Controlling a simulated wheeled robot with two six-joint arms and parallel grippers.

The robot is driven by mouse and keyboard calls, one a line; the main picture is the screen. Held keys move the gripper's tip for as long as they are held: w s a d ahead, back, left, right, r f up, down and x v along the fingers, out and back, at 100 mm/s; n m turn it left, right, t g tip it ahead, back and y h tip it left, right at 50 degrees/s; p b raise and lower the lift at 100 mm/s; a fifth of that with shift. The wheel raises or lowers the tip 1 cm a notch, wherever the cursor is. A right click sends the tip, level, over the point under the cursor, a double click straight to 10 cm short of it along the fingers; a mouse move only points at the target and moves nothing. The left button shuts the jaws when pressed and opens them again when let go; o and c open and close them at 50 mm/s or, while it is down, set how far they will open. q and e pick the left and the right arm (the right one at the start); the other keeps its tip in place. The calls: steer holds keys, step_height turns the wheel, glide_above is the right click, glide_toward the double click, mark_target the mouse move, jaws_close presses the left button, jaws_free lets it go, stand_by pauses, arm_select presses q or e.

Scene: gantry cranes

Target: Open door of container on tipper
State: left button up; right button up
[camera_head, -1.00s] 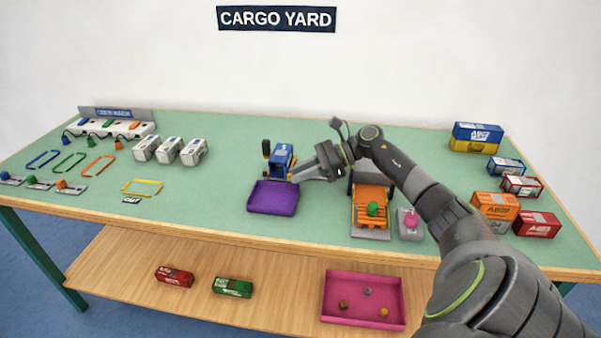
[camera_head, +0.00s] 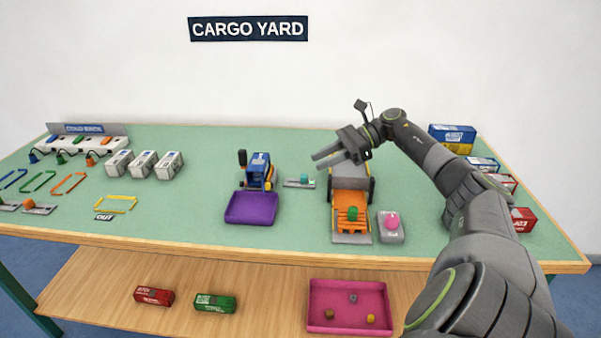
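A dark-wheeled vehicle with an orange bed or ramp (camera_head: 351,202) stands right of the table's middle, and a green knob sits on the orange part. A blue vehicle (camera_head: 258,168) stands left of it, behind a purple tray (camera_head: 251,208). I cannot tell for sure which is the tipper, nor make out the container door. My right gripper (camera_head: 317,158) is above and behind the orange vehicle, pointing left. Its two fingers look apart, with nothing between them. The forearm and gripper hide part of the vehicle's rear. My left gripper is not in view.
A small grey plate with a teal knob (camera_head: 304,179) lies between the vehicles. A grey block with a pink knob (camera_head: 392,225) is beside the orange bed. White containers (camera_head: 143,163) stand left; stacked containers (camera_head: 452,138) stand right. A pink tray (camera_head: 347,310) is on the lower shelf.

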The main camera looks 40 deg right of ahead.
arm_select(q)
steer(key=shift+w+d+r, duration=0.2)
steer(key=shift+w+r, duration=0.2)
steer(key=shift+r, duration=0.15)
arm_select(e)
steer(key=shift+v, duration=2.4)
